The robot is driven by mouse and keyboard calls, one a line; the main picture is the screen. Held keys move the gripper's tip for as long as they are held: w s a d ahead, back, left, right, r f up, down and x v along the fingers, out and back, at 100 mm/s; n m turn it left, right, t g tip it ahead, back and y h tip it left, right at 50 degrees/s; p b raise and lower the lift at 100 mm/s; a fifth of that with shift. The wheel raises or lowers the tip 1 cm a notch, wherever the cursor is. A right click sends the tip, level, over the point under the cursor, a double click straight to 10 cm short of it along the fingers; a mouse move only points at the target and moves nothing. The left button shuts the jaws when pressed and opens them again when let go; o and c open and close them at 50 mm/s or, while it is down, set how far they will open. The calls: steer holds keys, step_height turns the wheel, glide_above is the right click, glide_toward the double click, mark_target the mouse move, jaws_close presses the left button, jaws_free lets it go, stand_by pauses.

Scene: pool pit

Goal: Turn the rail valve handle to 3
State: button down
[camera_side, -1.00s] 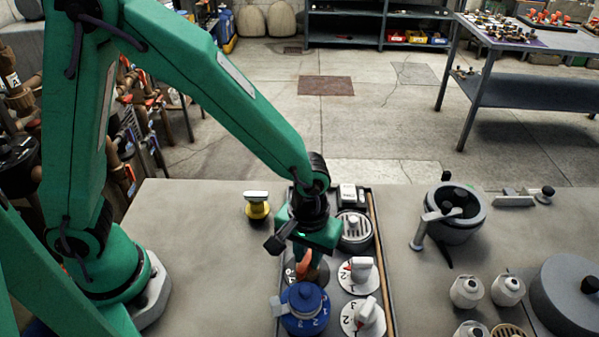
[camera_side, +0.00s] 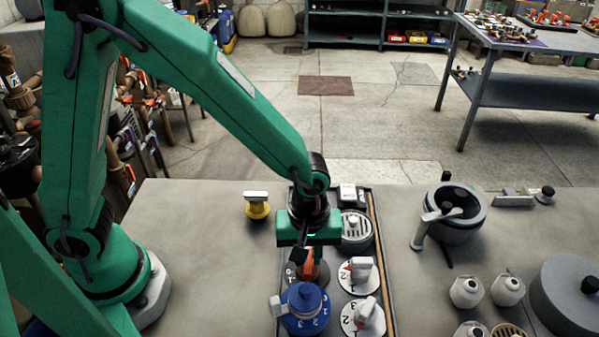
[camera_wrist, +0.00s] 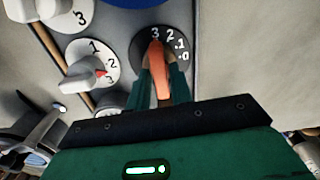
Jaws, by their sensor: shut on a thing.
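The orange valve handle (camera_wrist: 156,62) stands on a dark round dial (camera_wrist: 180,66) with white marks 3, 2, 1 and 0. In the wrist view its tip points at or very near the 3. My gripper (camera_wrist: 159,76) is shut on the handle, with one green finger on each side. In the side view the handle (camera_side: 306,264) shows below my gripper (camera_side: 304,254), and the dial (camera_side: 292,273) is partly hidden by the gripper and a blue valve.
The blue valve (camera_side: 305,308) stands close in front. White dials with grey-white handles (camera_side: 362,270) sit to the right in the same tray (camera_side: 390,300). A drain-like round part (camera_side: 355,230) lies behind. A yellow knob (camera_side: 257,207) stands left of the tray; the bench beyond it is clear.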

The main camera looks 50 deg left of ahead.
steer(key=c, duration=1.4)
jaws_free()
steer(key=shift+r, duration=0.15)
steer(key=shift+r, duration=3.8)
steer(key=shift+a, duration=0.1)
